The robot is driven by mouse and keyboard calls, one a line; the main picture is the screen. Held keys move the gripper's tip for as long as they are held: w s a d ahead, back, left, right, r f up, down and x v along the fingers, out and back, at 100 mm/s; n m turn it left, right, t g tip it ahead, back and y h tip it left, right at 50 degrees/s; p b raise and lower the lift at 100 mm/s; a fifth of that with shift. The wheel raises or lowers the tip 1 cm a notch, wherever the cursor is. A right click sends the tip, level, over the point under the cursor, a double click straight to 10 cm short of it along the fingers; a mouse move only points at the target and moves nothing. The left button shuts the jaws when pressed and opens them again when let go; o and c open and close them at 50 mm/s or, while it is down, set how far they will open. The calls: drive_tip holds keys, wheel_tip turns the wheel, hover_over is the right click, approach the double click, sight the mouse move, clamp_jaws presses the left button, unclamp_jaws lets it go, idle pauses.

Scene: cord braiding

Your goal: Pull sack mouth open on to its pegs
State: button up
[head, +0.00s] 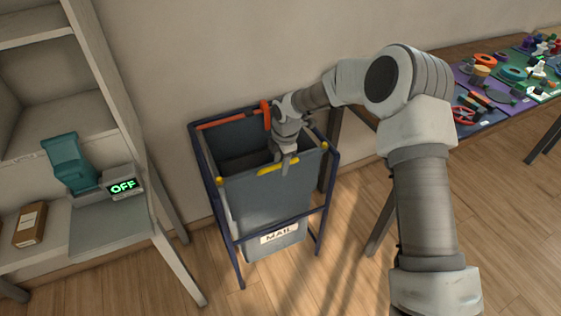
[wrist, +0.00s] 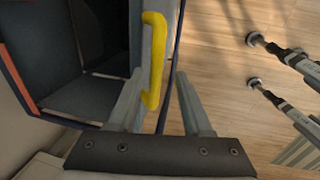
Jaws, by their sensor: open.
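The grey mail sack (head: 268,200) hangs in a dark blue frame (head: 226,238). Its mouth gapes, with the dark inside showing. A yellow handle (head: 270,169) is on the front edge of the mouth, and it also shows in the wrist view (wrist: 154,60). Yellow pegs stand at the frame's front left (head: 220,181) and front right (head: 324,146) corners. My gripper (head: 284,170) is at the handle, pointing down. In the wrist view my open fingers (wrist: 160,105) lie on either side of the handle's near end; contact cannot be told.
A red-orange bar (head: 228,121) runs along the frame's back. A shelf unit (head: 120,225) with a teal device (head: 68,165) and an "OFF" display (head: 123,186) stands at left. A table (head: 440,62) with tools is at right. Floor in front is clear.

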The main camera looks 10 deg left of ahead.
drive_tip(key=shift+r, duration=0.1)
wheel_tip(320, 180, up, 17)
drive_tip(key=s+d+p, duration=0.2)
drive_tip(key=shift+s, duration=0.25)
idle(0.3)
